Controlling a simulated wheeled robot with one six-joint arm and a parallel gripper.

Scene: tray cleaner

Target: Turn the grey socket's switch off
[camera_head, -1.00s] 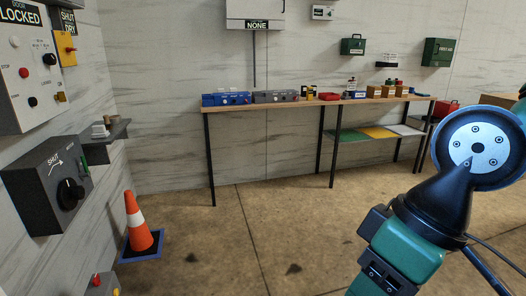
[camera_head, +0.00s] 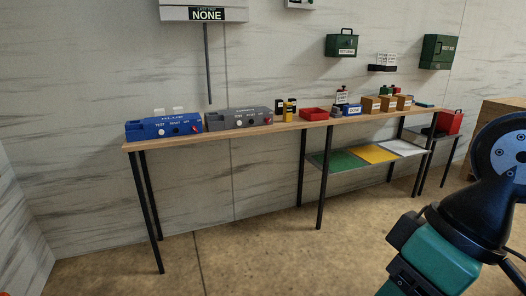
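The grey socket (camera_head: 236,121) is a long grey box near the left end of the wooden table. It has a white round button and a red switch at its right end; the switch's position is too small to tell. A similar blue socket (camera_head: 163,130) sits just to its left. My arm shows at the lower right, well apart from the table. My gripper's fingers are not in the picture.
The wooden table (camera_head: 284,129) stands along the wall on thin black legs. A red tray (camera_head: 314,114), several brown boxes and a blue box lie further right. A lower shelf holds green, yellow and white sheets (camera_head: 375,153). Floor in front is clear.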

